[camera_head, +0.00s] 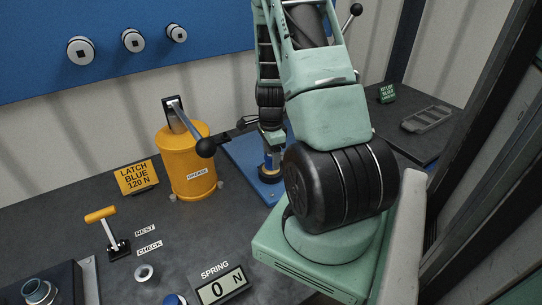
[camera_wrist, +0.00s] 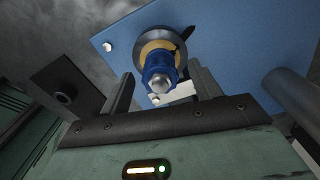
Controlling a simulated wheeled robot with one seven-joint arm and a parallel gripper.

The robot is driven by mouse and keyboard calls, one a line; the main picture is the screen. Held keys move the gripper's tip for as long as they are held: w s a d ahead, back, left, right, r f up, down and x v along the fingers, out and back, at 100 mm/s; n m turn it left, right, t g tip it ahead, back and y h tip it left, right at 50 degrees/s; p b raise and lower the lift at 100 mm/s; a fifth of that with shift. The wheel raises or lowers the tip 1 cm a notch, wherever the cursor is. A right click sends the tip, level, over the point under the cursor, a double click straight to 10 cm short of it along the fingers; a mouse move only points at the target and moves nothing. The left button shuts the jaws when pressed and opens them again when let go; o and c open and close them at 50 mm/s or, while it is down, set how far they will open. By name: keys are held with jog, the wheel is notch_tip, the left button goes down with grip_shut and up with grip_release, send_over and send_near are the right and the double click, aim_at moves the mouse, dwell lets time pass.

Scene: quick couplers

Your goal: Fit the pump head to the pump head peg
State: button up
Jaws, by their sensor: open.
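A blue fitting (camera_wrist: 159,72) with a rounded silver tip stands on a dark round base with a brass-coloured ring, on a blue plate (camera_wrist: 225,35). I cannot tell whether it is the pump head or its peg. My gripper (camera_wrist: 160,78) is open, with one finger on each side of the fitting in the wrist view; contact is not visible. A pale block (camera_wrist: 175,93) shows beside the fitting's tip. In the head view the blue fitting (camera_head: 271,163) is partly hidden below my gripper (camera_head: 270,144), whose fingers are hard to make out.
Three round fittings (camera_head: 133,40) sit on the blue wall panel. A yellow-handled lever (camera_head: 102,215) and a spring display (camera_head: 222,287) are nearer. A side bench (camera_head: 405,145) lies right.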

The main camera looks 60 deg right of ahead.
aim_at(271, 155)
jog(key=shift+f, duration=0.55)
jog(key=c, duration=1.2)
jog(key=shift+o, duration=0.2)
jog(key=shift+r+p, duration=1.35)
jog(key=shift+r, duration=0.25)
jog(key=shift+c, duration=0.4)
jog(key=shift+r+p, duration=1.6)
jog(key=shift+r, duration=0.4)
